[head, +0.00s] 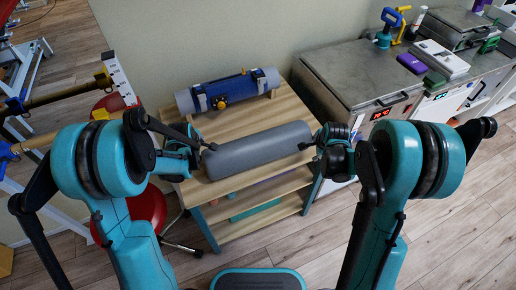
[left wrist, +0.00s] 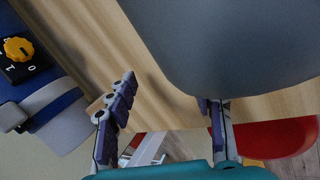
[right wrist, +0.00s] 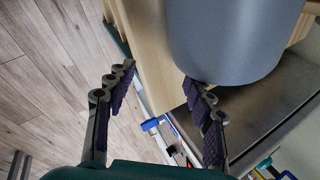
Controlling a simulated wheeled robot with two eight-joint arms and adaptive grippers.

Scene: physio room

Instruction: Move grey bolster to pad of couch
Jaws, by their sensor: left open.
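The grey bolster (head: 260,152) lies on its side on the top of a wooden shelf unit (head: 208,124). My left gripper (head: 196,145) is open at the bolster's left end. In the left wrist view the bolster (left wrist: 235,45) fills the upper right, and one finger of the left gripper (left wrist: 168,95) sits close to its end. My right gripper (head: 322,138) is at the right end with its fingers apart. In the right wrist view the bolster (right wrist: 225,40) overlaps the right gripper's (right wrist: 158,78) right finger; contact is unclear. I cannot make out the couch pad.
A blue-and-grey cylinder with a yellow knob (head: 222,103) lies behind the bolster on the shelf top. A metal-topped cabinet (head: 345,72) stands close at the right. A red round stool (head: 148,212) stands at the left. Wooden floor is open at front right.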

